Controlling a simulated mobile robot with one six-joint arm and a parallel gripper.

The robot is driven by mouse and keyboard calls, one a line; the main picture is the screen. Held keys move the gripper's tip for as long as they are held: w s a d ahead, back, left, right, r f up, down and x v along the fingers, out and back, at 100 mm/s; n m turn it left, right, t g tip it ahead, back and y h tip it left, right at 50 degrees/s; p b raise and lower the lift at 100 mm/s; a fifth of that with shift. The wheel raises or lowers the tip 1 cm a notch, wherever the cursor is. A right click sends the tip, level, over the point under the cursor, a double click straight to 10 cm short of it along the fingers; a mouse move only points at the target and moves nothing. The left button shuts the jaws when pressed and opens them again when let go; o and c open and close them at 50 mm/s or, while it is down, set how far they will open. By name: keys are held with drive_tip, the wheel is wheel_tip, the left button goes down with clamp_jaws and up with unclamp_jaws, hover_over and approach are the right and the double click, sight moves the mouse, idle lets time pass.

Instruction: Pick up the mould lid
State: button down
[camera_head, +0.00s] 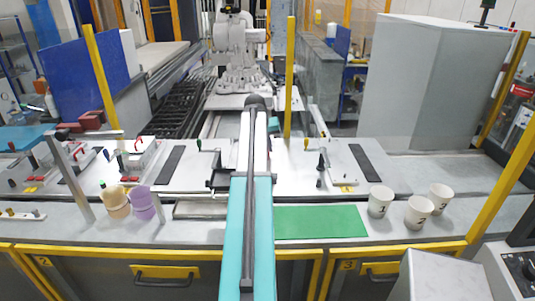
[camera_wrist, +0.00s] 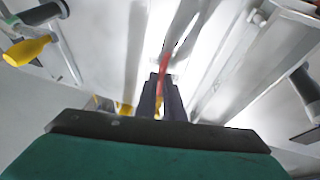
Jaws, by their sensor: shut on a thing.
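In the wrist view, my gripper (camera_wrist: 160,92) shows as dark fingers close together at the middle of the picture. They are shut on a narrow thing, apparently the red handle (camera_wrist: 163,70) that shows at their tips. A bright pale surface lies beyond it. I cannot make out the outline of the mould lid in either view, or whether the red handle is part of it. In the head view, my own arm runs up the middle and hides the fingers and what they hold.
In the wrist view, a yellow handle (camera_wrist: 30,50) is at the left and a dark handle (camera_wrist: 305,85) at the right. In the head view, a green mat (camera_head: 320,222) lies clear right of my arm. Several paper cups (camera_head: 419,212) stand further right. A purple cup (camera_head: 142,203) stands left.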

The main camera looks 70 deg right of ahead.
drive_tip(key=shift+r, duration=0.15)
drive_tip(key=shift+d+r+b, duration=0.1)
drive_tip(key=shift+r+b, duration=0.9)
drive_tip(key=shift+r, duration=0.45)
drive_tip(key=shift+a+r, duration=0.1)
drive_tip(key=shift+a, duration=0.2)
drive_tip(key=s+a+b, duration=0.2)
drive_tip(key=a, duration=0.5)
drive_tip(key=s+a+r+b, duration=0.1)
drive_tip(key=a+b, duration=0.2)
drive_tip(key=a, duration=0.5)
drive_tip(key=shift+s+r, duration=0.3)
drive_tip(key=shift+s, duration=0.05)
